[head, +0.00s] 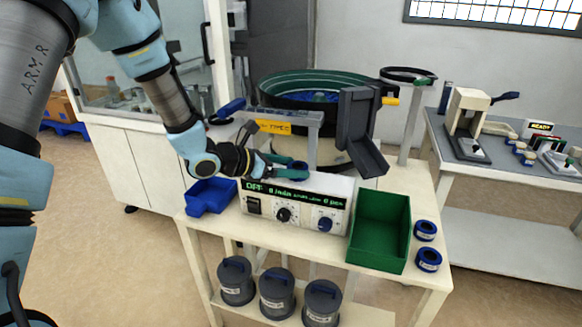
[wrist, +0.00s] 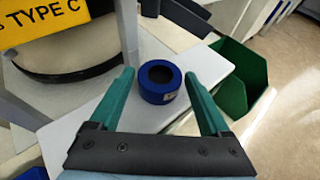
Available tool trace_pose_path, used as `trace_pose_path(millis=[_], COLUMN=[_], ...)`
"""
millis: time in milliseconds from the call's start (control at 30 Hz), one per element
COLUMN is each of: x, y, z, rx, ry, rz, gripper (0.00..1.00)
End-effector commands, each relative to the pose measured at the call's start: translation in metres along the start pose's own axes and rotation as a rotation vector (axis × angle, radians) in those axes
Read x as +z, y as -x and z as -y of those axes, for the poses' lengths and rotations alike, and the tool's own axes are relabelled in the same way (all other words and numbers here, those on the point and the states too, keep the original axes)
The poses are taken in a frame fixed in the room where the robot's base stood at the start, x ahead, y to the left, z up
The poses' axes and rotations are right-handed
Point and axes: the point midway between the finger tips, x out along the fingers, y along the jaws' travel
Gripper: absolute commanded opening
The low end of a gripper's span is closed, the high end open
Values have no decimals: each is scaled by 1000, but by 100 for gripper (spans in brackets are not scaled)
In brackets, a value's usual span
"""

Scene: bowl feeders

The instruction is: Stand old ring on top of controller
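The controller (head: 296,208) is a white box with knobs and a lit "OFF" display, standing on the cream table. A blue ring (wrist: 159,82) with a dark hole lies flat, hole up, on the controller's white top (wrist: 207,62); it also shows in the head view (head: 299,165). My gripper (head: 283,168) is just above the controller's top. Its green fingers stand apart in the wrist view (wrist: 159,75), one on each side of the ring, with visible gaps. Two more blue rings lie on the table's right side, an upper one (head: 426,230) and a lower one (head: 428,260).
A green bin (head: 379,230) stands right of the controller and a blue bin (head: 210,196) left. Behind are a bowl feeder (head: 310,88), its dark chute (head: 361,135) and a yellow "TYPE C" sign (head: 273,126). Several grey lidded pots (head: 277,293) stand on the lower shelf.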

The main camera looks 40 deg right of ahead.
Motion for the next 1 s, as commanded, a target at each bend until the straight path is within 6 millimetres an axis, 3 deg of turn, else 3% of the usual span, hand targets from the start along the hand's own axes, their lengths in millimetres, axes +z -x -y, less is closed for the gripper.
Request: trace_pose_path(millis=[133, 467, 1000], x=[0, 2, 2], y=[0, 3, 102], z=[0, 0, -1], rx=[0, 1, 4], ry=[0, 0, -2], rz=[0, 0, 0], gripper=[97, 97, 97])
